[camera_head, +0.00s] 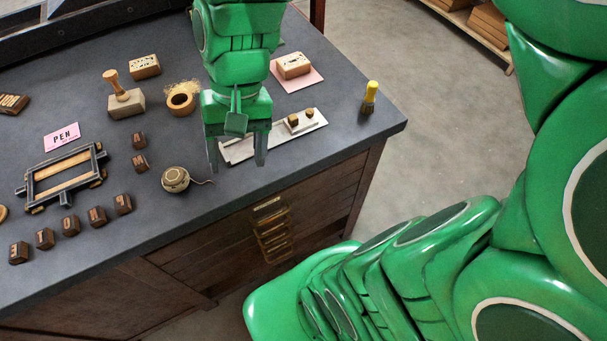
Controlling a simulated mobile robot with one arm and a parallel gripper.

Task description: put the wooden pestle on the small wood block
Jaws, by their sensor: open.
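A light wooden pestle-shaped piece with a round knob (113,81) stands upright at a small wood block (127,106) on the left half of the bench. Its lower end meets the block's top in this view; I cannot tell for sure whether it rests on it or just behind it. My gripper (238,158) points down at the bench's right part, well to the right of both.
The pale tray (308,131) holds two small blocks. A dark frame (98,150) and several type blocks lie left.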

